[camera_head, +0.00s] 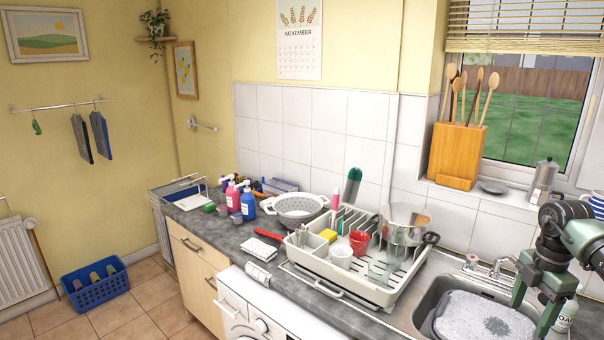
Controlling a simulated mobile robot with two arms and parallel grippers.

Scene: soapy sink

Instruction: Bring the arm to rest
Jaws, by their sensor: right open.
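My right gripper (535,302) comes in at the right edge, dark green and pointing down. Its two fingers are apart with nothing visible between them. It is over the right part of the steel sink (420,309), which holds grey soapy water (485,317). A dark round-edged item lies partly under the suds and I cannot tell what it is. My left gripper is not in view.
A white dish rack (375,293) with cups, a glass and a pot (405,222) stands left of the sink. The tap (490,266) is behind the sink. A soap bottle (564,318) stands close beside my right gripper. A moka pot (541,182) is on the sill.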

